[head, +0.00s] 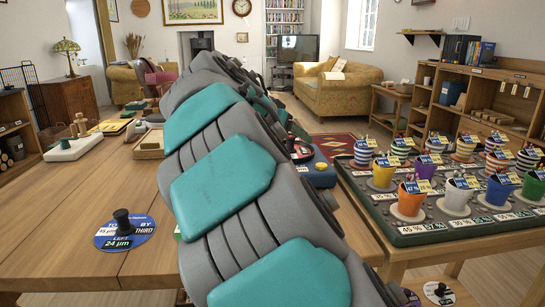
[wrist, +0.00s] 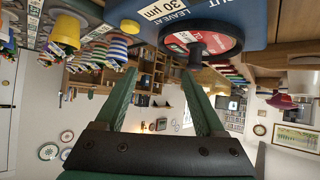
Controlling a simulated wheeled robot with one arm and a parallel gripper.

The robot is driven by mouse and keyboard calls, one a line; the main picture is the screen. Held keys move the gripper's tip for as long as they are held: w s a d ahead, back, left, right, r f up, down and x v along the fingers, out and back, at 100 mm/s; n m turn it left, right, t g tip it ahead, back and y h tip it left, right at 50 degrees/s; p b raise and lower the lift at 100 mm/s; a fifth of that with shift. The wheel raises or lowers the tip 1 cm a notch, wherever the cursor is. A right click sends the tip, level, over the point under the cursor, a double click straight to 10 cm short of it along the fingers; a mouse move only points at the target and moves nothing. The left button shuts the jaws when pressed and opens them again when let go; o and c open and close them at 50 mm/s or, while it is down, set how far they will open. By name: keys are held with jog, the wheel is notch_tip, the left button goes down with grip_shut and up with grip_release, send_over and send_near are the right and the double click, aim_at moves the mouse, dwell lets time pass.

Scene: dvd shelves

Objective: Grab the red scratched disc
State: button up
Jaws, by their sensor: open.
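In the wrist view, which looks upside down, a red disc (wrist: 224,42) with a pale label and a black knob (wrist: 190,47) sits against a blue block (wrist: 230,12). In the head view the disc (head: 302,153) shows only partly beside my arm, on the blue block (head: 319,174). My gripper (wrist: 158,72) has two green fingers, spread apart with nothing between them. The disc and knob lie beyond the right fingertip, apart from it as far as I can tell. My arm hides the gripper in the head view. I cannot make out scratches.
A blue disc with a black knob (head: 123,232) lies on the wooden table (head: 60,215) at left. A dark tray (head: 440,236) of several colored pots and striped cups stands on the right-hand table. The front-left tabletop is mostly clear.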

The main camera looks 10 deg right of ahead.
jog(key=t+h, duration=0.2)
send_near(290, 136)
jog(key=shift+w+d+f+m, duration=0.2)
jog(key=shift+w+d, duration=0.15)
jog(key=shift+w, duration=0.2)
jog(key=shift+w+d+f+m, duration=0.1)
jog(key=shift+w+d+f, duration=0.1)
jog(key=shift+w+d, duration=0.3)
jog(key=shift+f+x, duration=0.15)
jog(key=shift+x, duration=1.75)
jog(key=shift+f+x, duration=0.15)
jog(key=shift+x, duration=1.75)
jog(key=shift+s, duration=0.25)
grip_shut()
